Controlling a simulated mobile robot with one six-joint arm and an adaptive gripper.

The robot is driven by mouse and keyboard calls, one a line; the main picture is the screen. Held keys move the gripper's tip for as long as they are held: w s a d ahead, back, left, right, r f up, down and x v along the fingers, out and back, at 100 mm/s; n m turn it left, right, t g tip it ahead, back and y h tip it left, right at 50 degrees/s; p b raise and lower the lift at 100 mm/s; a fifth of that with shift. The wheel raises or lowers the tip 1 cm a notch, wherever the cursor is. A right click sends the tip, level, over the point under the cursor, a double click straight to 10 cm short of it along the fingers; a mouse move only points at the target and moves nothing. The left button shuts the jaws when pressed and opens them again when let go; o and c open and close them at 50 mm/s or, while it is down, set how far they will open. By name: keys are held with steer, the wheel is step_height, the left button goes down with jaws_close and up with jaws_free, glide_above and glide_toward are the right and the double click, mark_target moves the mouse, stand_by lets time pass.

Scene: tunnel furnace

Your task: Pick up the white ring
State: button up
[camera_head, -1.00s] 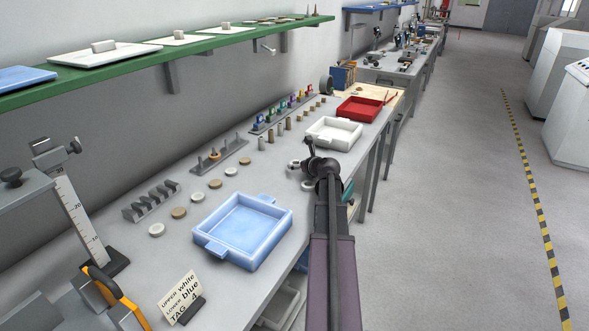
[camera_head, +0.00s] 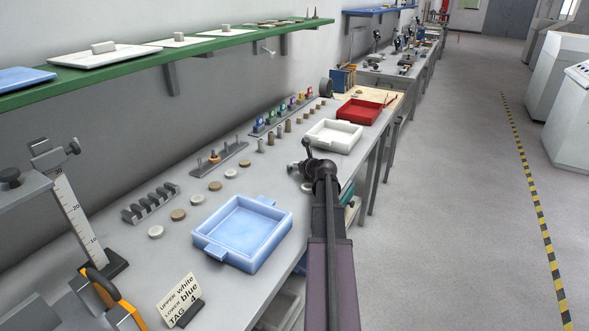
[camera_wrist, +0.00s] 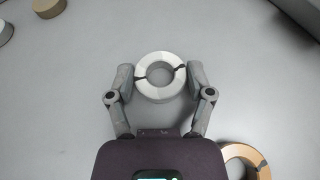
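The white ring (camera_wrist: 160,93) lies flat on the grey bench in the wrist view, between the two fingers of my gripper (camera_wrist: 161,77). One finger is against its left side and the other against its right side, with no clear gap. Dark marks cross the ring's band beside both fingers. The ring looks still down at the bench surface. In the head view my gripper (camera_head: 299,176) is low over the bench's front edge, right of the blue tray, and the ring cannot be made out there.
A tan ring (camera_wrist: 248,160) lies close to the right finger, partly hidden by my gripper body. A blue tray (camera_head: 280,240), white tray (camera_head: 334,147) and red tray (camera_head: 361,122) stand along the bench. Discs lie left of my arm. A green shelf (camera_head: 170,64) runs above.

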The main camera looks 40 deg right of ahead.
steer(key=shift+c, duration=0.6)
steer(key=shift+r, duration=0.15)
step_height(320, 180, up, 3)
steer(key=p, duration=0.3)
steer(key=s+a, duration=0.2)
steer(key=s, duration=0.3)
steer(key=s+a+r+p, duration=0.1)
steer(key=s+a, duration=0.1)
steer(key=s, duration=0.3)
steer(key=s+a+p, duration=0.1)
steer(key=s, duration=0.4)
steer(key=shift+a+r, duration=0.35)
steer(key=shift+a, duration=0.05)
steer(key=shift+w+r+p, duration=0.1)
steer(key=shift+r+p, duration=0.3)
steer(key=shift+r, duration=0.05)
step_height(320, 180, up, 9)
steer(key=p, duration=0.9)
